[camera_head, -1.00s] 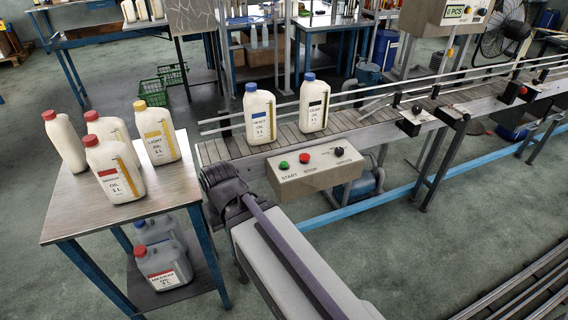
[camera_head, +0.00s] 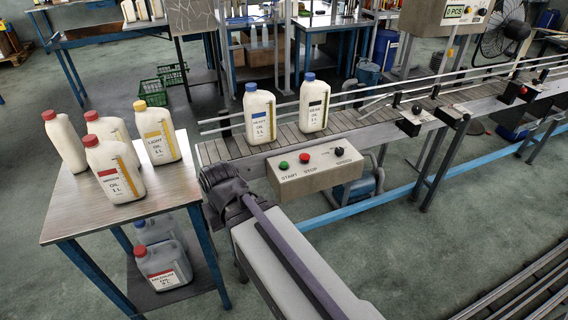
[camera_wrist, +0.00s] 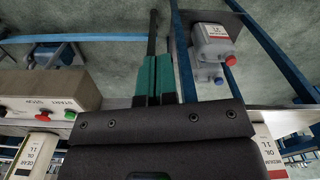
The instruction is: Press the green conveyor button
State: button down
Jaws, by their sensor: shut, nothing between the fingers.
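The green button (camera_head: 284,165) sits at the left end of the grey control box (camera_head: 318,174), above the START label. A red button (camera_head: 304,158) sits to its right above the STOP label, and a black knob (camera_head: 338,151) farther right. In the wrist view, which looks upside down, the green button (camera_wrist: 70,116) shows at the left on the box (camera_wrist: 50,88). My gripper (camera_wrist: 155,62) shows its teal-padded fingers shut together with nothing between them, to the right of the green button and apart from it. In the head view the fingers cannot be made out near my arm's end.
Two blue-capped bottles (camera_head: 259,114) (camera_head: 314,104) stand on the conveyor (camera_head: 352,122) behind the box. A table (camera_head: 60,222) at the left holds several oil bottles, with larger jugs (camera_head: 165,267) on its lower shelf.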

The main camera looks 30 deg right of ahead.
notch_tip(320, 180, up, 6)
jog(key=m+t+y+p, duration=0.1)
jog(key=m+t+y, duration=0.3)
jog(key=t, duration=0.4)
send_over(285, 162)
jog(key=shift+s+r, duration=0.1)
jog(key=shift+s, duration=0.05)
notch_tip(285, 162, down, 9)
jog(key=b, duration=0.9)
jog(key=shift+f+b, duration=0.35)
